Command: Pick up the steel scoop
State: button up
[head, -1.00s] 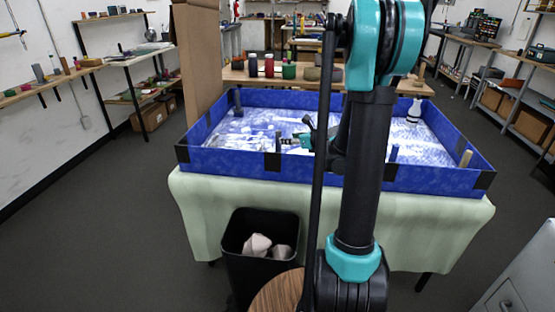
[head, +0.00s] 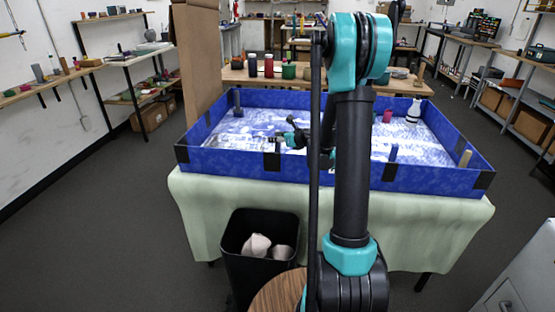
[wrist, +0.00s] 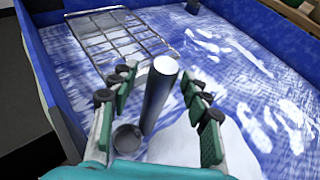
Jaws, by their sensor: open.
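The steel scoop shows in the wrist view as a grey cylindrical handle (wrist: 156,100) with a small round cup at its lower left. The handle stands up between my fingers. My gripper (wrist: 160,82) is open, one finger on each side of the handle, with visible gaps. In the head view my gripper (head: 286,138) is small and low over the left-middle of the blue-walled tray (head: 330,174). I cannot make out the scoop there.
A wire rack (wrist: 115,35) lies beyond the scoop in the tray, and a white patch (wrist: 205,145) lies near it. A white bottle-like object (head: 413,112), a red piece (head: 387,116) and a wooden block (head: 465,158) stand at the tray's right. A black bin (head: 262,262) stands in front.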

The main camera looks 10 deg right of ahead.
grip_shut()
jog(key=shift+r, duration=0.1)
dwell(0.4)
